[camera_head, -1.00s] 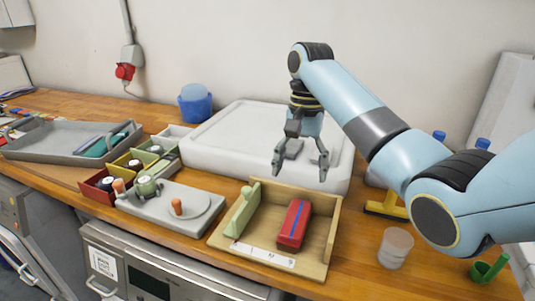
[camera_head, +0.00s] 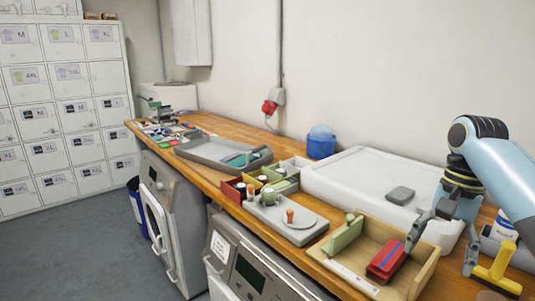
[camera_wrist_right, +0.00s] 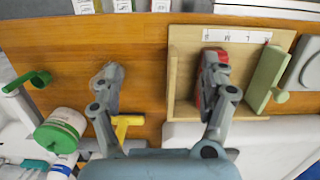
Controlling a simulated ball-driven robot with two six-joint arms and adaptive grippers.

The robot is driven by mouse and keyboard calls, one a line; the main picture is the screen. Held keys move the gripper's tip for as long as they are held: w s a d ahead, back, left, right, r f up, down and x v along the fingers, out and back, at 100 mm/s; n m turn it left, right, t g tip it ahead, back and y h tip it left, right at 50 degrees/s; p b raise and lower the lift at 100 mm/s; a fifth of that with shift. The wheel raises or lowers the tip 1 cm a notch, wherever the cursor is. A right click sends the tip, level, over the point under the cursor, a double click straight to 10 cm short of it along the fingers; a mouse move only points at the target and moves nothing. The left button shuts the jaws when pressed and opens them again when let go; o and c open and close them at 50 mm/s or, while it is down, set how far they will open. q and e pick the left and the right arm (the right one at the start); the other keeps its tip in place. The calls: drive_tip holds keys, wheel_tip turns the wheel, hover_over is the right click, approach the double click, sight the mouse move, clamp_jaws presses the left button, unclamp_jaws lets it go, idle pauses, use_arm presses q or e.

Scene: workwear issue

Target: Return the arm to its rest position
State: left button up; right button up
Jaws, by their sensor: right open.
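My right gripper (camera_head: 442,250) is open and empty, with its fingers pointing down by the right side of the wooden tray. In the right wrist view its fingers (camera_wrist_right: 160,75) are spread wide; one overlaps the red block (camera_wrist_right: 206,82), the other is over the wooden bench left of the tray. I cannot tell the height above them. My right arm (camera_head: 497,165) comes in from the right edge. My left gripper is not in view.
The wooden tray (camera_head: 428,272) holds the red block (camera_head: 387,260) with a blue stripe. A white pad (camera_head: 345,180) lies behind it. A yellow-handled tool (camera_head: 498,270) stands right of the gripper. A grey tray (camera_head: 205,158) and coloured bins (camera_head: 270,172) are left.

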drive_tip(key=s+a+f+n+t+h, duration=0.1)
drive_tip(key=s+f+n, duration=0.25)
drive_tip(key=s, duration=0.35)
drive_tip(key=s+a+f+n+t, duration=0.1)
drive_tip(key=s+a+f+n, duration=0.1)
drive_tip(key=s+f, duration=0.35)
drive_tip(key=s+a+r+n+t, duration=0.1)
drive_tip(key=s+r+n, duration=0.15)
drive_tip(key=s, duration=0.45)
drive_tip(key=s+a+r+n+t, duration=0.15)
drive_tip(key=s+r, duration=0.25)
drive_tip(key=s, duration=0.4)
drive_tip(key=d+f+g+h+b, duration=0.2)
drive_tip(key=f+b, duration=0.8)
drive_tip(key=f, duration=2.5)
use_arm(q)
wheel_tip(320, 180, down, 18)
drive_tip(key=b, duration=0.8)
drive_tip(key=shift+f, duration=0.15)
use_arm(e)
drive_tip(key=s+d+f, duration=0.1)
drive_tip(key=s+f, duration=0.9)
drive_tip(key=f, duration=0.3)
drive_tip(key=s+d+f+y, duration=0.1)
drive_tip(key=s+f, duration=0.9)
drive_tip(key=f, duration=0.3)
drive_tip(key=shift+d+g, duration=0.3)
drive_tip(key=shift+g, duration=0.05)
